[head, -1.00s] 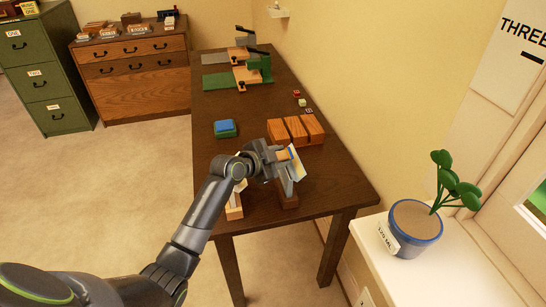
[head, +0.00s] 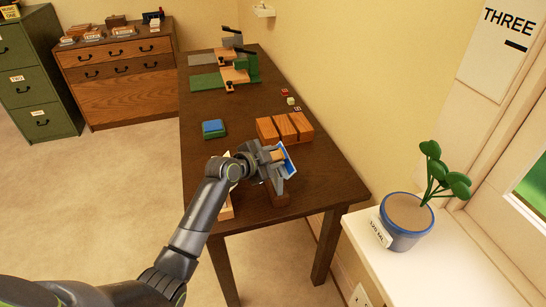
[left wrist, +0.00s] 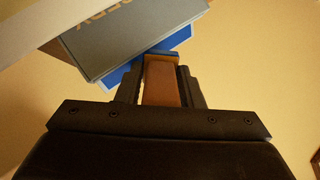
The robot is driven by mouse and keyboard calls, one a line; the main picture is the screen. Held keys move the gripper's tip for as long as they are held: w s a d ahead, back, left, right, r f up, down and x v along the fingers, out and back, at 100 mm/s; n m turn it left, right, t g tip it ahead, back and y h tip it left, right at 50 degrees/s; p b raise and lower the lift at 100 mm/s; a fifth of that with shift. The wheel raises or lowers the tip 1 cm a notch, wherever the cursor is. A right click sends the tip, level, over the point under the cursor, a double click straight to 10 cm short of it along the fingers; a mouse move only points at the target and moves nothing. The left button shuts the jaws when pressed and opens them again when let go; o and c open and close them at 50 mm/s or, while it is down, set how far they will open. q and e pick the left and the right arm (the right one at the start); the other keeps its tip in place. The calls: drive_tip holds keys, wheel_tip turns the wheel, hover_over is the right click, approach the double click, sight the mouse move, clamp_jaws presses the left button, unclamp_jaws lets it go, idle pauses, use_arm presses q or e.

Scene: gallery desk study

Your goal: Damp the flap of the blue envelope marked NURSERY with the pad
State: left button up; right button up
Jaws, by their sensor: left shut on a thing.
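My left gripper (head: 279,168) is shut on a tan wooden block, which also shows between the fingers in the left wrist view (left wrist: 161,82). A blue flat piece with a pale edge (head: 288,160), perhaps the envelope, shows tilted at the fingertips. In the left wrist view, blue (left wrist: 178,40) shows at the block's end, behind a grey panel (left wrist: 130,35) with partly cut-off, upside-down lettering. No NURSERY marking is readable. A blue-topped pad on a green base (head: 213,128) lies on the desk, apart from the gripper. My right gripper is not in view.
A slotted wooden rack (head: 284,129) stands on the desk (head: 220,107) behind the gripper. A pale wooden stand (head: 227,209) is partly behind my arm. Presses (head: 238,72) stand at the far end. The wall closes the right.

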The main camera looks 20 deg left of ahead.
use_arm(q)
drive_tip(key=shift+f, duration=0.2)
drive_tip(key=shift+s+a+r+p, duration=0.25)
drive_tip(key=shift+a+r+p, duration=0.15)
drive_tip(key=shift+r+p, duration=0.1)
drive_tip(key=shift+s+a+r+p, duration=0.2)
drive_tip(key=shift+a+r+p, duration=0.2)
drive_tip(key=shift+r+p, duration=0.05)
drive_tip(key=a+r, duration=0.1)
drive_tip(key=s+r+p, duration=0.1)
drive_tip(key=a+r+p, duration=0.1)
drive_tip(key=shift+s+a+r, duration=0.15)
drive_tip(key=shift+s+a, duration=0.15)
drive_tip(key=shift+s, duration=0.1)
drive_tip(key=s+d+r+m+g+h, duration=0.2)
drive_tip(key=s+r+m, duration=0.1)
drive_tip(key=s, duration=0.8)
drive_tip(key=s+d+r+m+g+h, duration=0.2)
drive_tip(key=s+r+m+h, duration=0.1)
drive_tip(key=s, duration=0.9)
drive_tip(key=shift+s+r+g, duration=0.15)
drive_tip(key=shift+r+g, duration=0.25)
